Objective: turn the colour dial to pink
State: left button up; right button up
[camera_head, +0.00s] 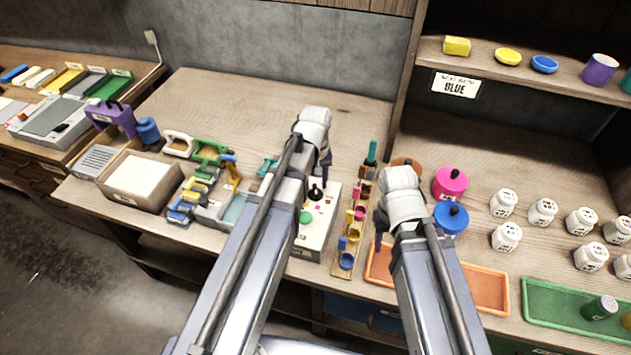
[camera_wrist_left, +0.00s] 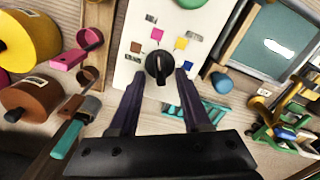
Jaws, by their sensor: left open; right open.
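The colour dial is a black knob (camera_wrist_left: 157,66) on a white panel (camera_wrist_left: 118,72), with small patches around it: brown, pink, yellow and blue among them. I cannot tell which patch it points to. In the head view the dial (camera_head: 316,193) stands on the panel (camera_head: 313,238) by a green button (camera_head: 305,217). My left gripper (camera_wrist_left: 160,75) is open, its dark fingers on either side of the knob; I cannot tell if they touch it. It also shows in the head view (camera_head: 325,168). My right gripper (camera_head: 382,222) is open, mostly hidden behind its wrist, and apart from the panel.
A wooden rack with coloured scoops (camera_head: 346,262) stands right of the panel. Beyond are a pink pot (camera_head: 450,183), a blue pot (camera_head: 451,217), an orange tray (camera_head: 489,290) and several white jars (camera_head: 503,203). A box (camera_head: 121,203) stands left. The table behind is clear.

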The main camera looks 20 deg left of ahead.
aim_at(316, 189)
pick_arm(q)
notch_tip(316, 189, up, 6)
jog(key=p, duration=0.5)
jog(key=shift+f, duration=0.1)
pick_arm(e)
notch_tip(316, 189, up, 6)
jog(key=shift+f, duration=0.1)
